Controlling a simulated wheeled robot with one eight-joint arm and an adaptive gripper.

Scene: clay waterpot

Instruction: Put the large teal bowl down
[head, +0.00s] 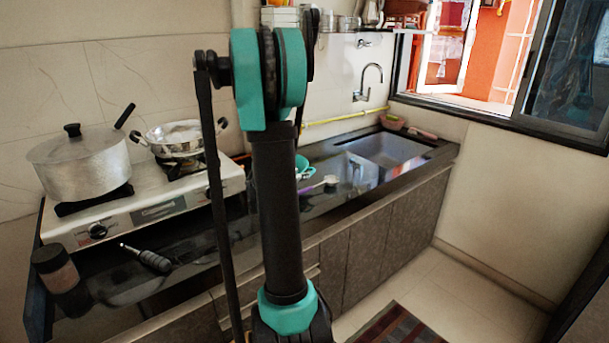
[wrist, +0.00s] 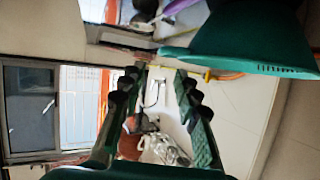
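The large teal bowl (head: 304,166) shows in the head view at the counter behind my arm, which hides much of it. In the wrist view, which looks upside down, the bowl (wrist: 255,40) is large and close at the upper right. My gripper (wrist: 157,76) shows in the wrist view with its two dark fingers spread and nothing held between them. The bowl is beside the fingers, not between them. Whether a finger touches it, I cannot tell. My gripper is hidden in the head view.
A stove (head: 165,205) with a lidded pot (head: 82,160) and a steel pan (head: 175,138) stands left. A white spoon (head: 322,184) lies near the bowl. The sink (head: 388,150) and faucet (head: 372,78) are right. A dark-handled utensil (head: 148,258) and a jar (head: 55,268) are at front left.

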